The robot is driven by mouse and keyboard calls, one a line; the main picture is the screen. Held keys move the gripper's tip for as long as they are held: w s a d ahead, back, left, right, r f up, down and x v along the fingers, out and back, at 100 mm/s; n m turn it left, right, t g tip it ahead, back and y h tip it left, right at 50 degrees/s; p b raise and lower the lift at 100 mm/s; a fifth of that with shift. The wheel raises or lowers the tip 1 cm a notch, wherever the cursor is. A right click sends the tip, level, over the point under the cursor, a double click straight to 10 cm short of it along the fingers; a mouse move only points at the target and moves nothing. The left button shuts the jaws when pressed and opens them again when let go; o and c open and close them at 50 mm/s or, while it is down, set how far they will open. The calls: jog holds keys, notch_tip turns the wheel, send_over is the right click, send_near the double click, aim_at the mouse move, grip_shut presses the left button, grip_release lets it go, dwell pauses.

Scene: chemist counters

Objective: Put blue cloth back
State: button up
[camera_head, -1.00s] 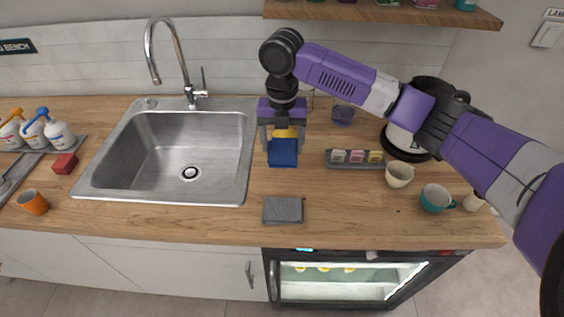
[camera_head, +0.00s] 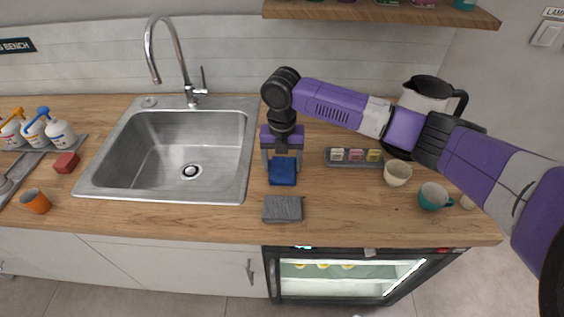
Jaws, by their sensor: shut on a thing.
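The blue cloth (camera_head: 282,174) is a small folded square at the counter right of the sink. My gripper (camera_head: 282,164) points down over it with a finger on each side and is shut on it. The cloth looks low, at or just above the wooden counter; I cannot tell whether it touches. A grey folded cloth (camera_head: 283,209) lies flat on the counter just in front of it, apart from it.
The steel sink (camera_head: 247,180) with its tall tap (camera_head: 172,55) is to the left. A grey tray (camera_head: 350,163) of small items, a cream cup (camera_head: 397,174), a teal cup (camera_head: 434,196) and a kettle (camera_head: 425,95) stand to the right. A shelf (camera_head: 330,11) hangs above.

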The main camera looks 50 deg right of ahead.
aim_at(282, 165)
jog(key=o, duration=1.3)
jog(key=shift+f, duration=0.1)
notch_tip(282, 165, up, 12)
jog(key=shift+r+b, duration=0.15)
jog(key=shift+b, duration=0.9)
